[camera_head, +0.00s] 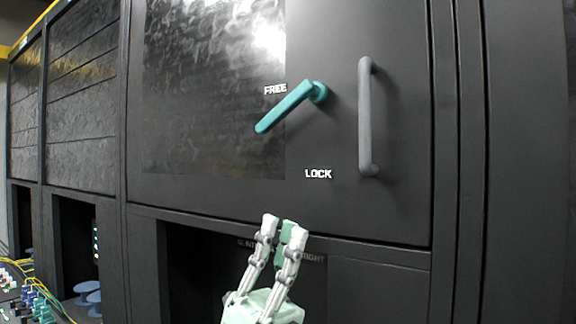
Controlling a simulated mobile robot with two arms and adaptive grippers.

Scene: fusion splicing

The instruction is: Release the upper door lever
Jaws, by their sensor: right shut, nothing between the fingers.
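A teal lever (290,107) is mounted on the dark upper door (210,195) of the cabinet. It slants from its pivot at the upper right down to the left, its free end below the white FREE label (275,89). The white LOCK label (318,174) is below the pivot. My right gripper (285,226) is below the lever and clear of it, fingers pointing up, near the door's lower edge. It is shut and empty. My left gripper is not in view.
A grey vertical handle (365,115) stands out from the door, right of the lever. A dark open bay (205,265) is below the door, with partly hidden lettering behind my gripper. Coloured connectors and cables (35,298) lie at the lower left.

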